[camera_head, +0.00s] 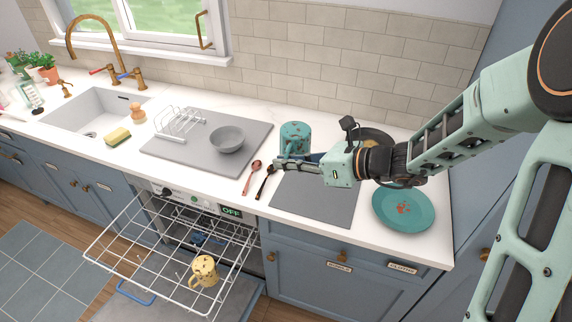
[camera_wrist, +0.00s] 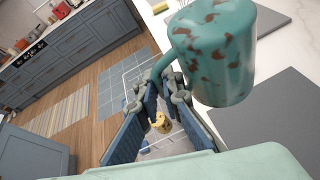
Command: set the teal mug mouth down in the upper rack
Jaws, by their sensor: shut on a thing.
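The teal mug (camera_head: 295,136) with brown specks is held above the counter, beside my gripper (camera_head: 281,165). In the wrist view the mug (camera_wrist: 212,55) is at upper right, and its handle runs down between the fingers of my gripper (camera_wrist: 165,92), which is shut on it. A closed, speckled end shows; the mouth is hidden. The white wire upper rack (camera_head: 120,262) is pulled out of the open dishwasher at lower left of the mug. A yellow speckled mug (camera_head: 204,270) sits in the rack and also shows between the fingers in the wrist view (camera_wrist: 162,123).
On the counter are a grey mat with a grey bowl (camera_head: 227,139) and wire holder (camera_head: 180,121), two spoons (camera_head: 252,176), a grey board (camera_head: 318,200) and a teal plate (camera_head: 404,209). The left and front parts of the rack look empty.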

